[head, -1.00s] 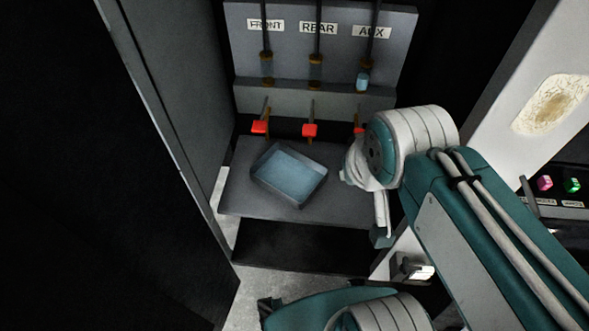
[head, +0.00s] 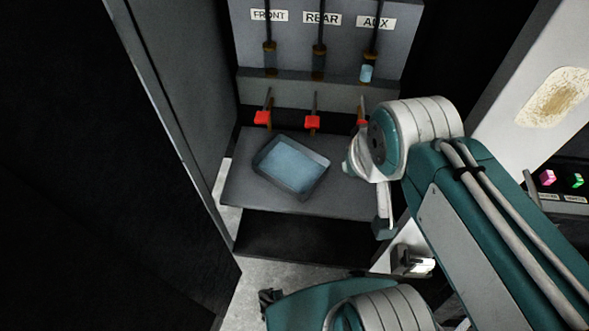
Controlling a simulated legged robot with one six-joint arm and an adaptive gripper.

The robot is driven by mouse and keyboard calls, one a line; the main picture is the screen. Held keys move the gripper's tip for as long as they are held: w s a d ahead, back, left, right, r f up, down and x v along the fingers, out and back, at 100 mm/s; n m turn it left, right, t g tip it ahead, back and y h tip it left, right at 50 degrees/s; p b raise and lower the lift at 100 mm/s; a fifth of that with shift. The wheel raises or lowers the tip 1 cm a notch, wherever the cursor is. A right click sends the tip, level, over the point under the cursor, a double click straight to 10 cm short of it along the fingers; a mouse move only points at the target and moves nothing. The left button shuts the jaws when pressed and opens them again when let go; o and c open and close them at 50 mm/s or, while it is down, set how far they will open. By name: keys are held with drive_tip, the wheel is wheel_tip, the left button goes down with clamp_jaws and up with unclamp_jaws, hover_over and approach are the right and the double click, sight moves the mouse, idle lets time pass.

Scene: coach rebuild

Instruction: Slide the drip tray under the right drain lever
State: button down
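A shallow grey drip tray (head: 273,183) with a blue-grey inside lies askew on the shelf, below and between the left and middle red levers. The left lever (head: 263,118) is under FRONT and the middle lever (head: 312,122) under REAR. The right lever (head: 361,122), under AUX, is partly hidden by my arm. My gripper (head: 383,215) hangs by the shelf's right end, right of the tray and apart from it. Only part of it shows behind my wrist, so I cannot tell whether its fingers are open.
The grey shelf (head: 250,195) has bare room right of the tray. Above AUX's lever is a tube with light-blue fluid (head: 366,73); the FRONT and REAR tubes look dark. A dark door panel (head: 160,80) bounds the left, and a pale panel (head: 500,140) the right.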

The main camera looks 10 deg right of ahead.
drive_tip(key=c, duration=0.8)
unclamp_jaws()
drive_tip(key=w+f+m+g, duration=0.2)
drive_tip(key=w+f, duration=0.3)
drive_tip(key=f, duration=0.3)
drive_tip(key=w+a+f+m+g, duration=0.1)
drive_tip(key=w+f+m, duration=0.3)
drive_tip(key=f, duration=0.4)
drive_tip(key=w+a+f+m+g, duration=0.1)
drive_tip(key=w+f+m+g, duration=0.1)
drive_tip(key=w+f, duration=0.5)
drive_tip(key=shift+w+a+f+m+g, duration=0.1)
drive_tip(key=shift+a+f+m+g, duration=0.15)
drive_tip(key=shift+f+m, duration=0.4)
drive_tip(key=shift+r, duration=0.1)
wheel_tip(320, 180, down, 11)
drive_tip(key=shift+r, duration=0.1)
